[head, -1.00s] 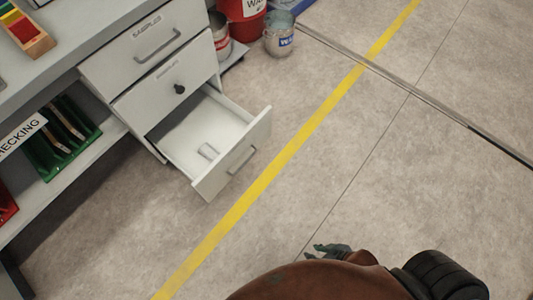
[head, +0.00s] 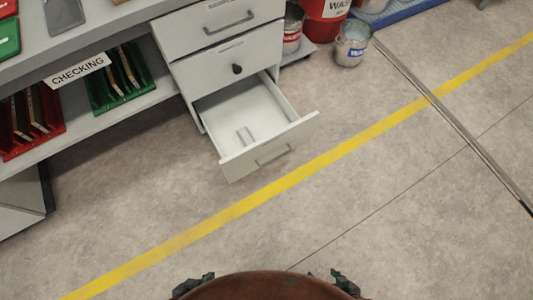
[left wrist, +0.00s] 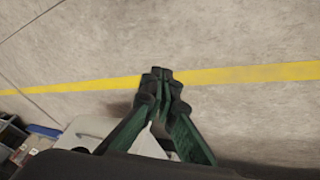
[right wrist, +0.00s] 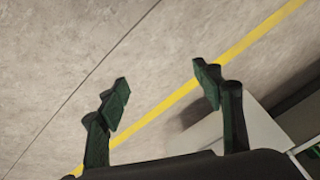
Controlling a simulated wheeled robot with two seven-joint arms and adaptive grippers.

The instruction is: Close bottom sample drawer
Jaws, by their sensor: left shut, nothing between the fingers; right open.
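The bottom sample drawer (head: 268,126) is pulled well out of the white drawer unit under the bench. My left gripper (head: 194,285) is at the bottom edge of the head view, apart from the drawer. In the left wrist view its fingers (left wrist: 160,78) are together and empty over the floor. My right gripper (head: 345,283) is also low in the head view. In the right wrist view its fingers (right wrist: 160,90) are spread and empty.
Paint cans (head: 352,43) and a red bin (head: 325,8) stand right of the unit. Green and red racks sit on the shelf at left. The floor with the yellow line (head: 220,226) is clear.

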